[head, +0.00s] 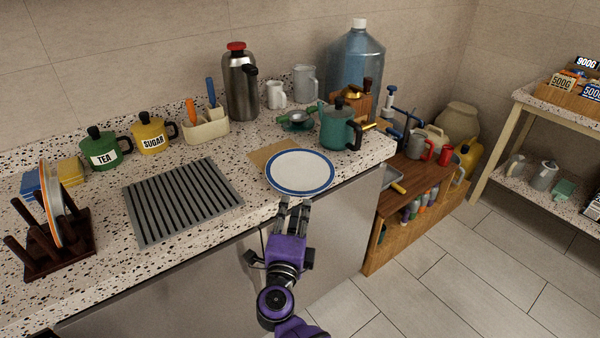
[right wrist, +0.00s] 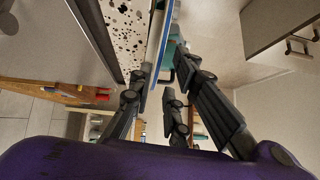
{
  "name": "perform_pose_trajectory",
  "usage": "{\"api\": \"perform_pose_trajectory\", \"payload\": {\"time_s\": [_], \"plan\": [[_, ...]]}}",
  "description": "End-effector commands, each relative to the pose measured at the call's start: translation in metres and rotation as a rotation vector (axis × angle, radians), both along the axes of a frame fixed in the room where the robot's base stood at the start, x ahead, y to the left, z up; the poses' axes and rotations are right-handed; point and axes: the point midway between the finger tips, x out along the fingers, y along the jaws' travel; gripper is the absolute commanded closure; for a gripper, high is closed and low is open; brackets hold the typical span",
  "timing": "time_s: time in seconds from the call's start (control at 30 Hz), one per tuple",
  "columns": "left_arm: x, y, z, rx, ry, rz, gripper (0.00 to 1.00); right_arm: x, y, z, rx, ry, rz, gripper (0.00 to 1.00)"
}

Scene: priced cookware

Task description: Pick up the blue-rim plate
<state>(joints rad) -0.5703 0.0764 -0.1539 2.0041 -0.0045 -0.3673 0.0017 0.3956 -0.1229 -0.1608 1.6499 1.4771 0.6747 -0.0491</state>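The blue-rim plate (head: 301,172) is white with a blue band and lies face up at the front edge of the speckled counter. It partly covers a tan board. My right gripper (head: 291,208) is just in front of the plate's near edge, with its fingers pointing at it. In the right wrist view the plate (right wrist: 157,40) shows nearly edge-on, between the fingers of my right gripper (right wrist: 163,78). The fingers are apart, with a gap beside the plate. My left gripper is in neither view.
A teal teapot (head: 340,126) stands close behind the plate at right. A slatted drain grid (head: 182,200) lies to the left. A dark rack (head: 48,245) holds upright plates at far left. A green bowl (head: 297,120) is behind the plate. Floor is open at front right.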

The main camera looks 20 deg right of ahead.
Motion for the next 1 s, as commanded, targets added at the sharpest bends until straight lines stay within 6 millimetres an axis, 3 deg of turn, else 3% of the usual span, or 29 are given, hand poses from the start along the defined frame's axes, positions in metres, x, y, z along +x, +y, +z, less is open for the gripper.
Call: {"api": "perform_pose_trajectory", "payload": {"time_s": [0.5,0.77,0.9,1.0], "plan": [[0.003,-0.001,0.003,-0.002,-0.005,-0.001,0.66,0.057,-0.03,0.002,-0.003,-0.002,0.002,0.84],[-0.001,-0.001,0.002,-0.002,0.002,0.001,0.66,0.059,-0.031,0.001,-0.004,-0.001,0.002,0.84],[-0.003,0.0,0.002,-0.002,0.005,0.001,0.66,0.059,-0.031,0.001,-0.004,-0.001,0.002,1.0],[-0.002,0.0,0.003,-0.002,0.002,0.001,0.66,0.059,-0.031,0.001,-0.004,-0.001,0.002,1.0]]}}
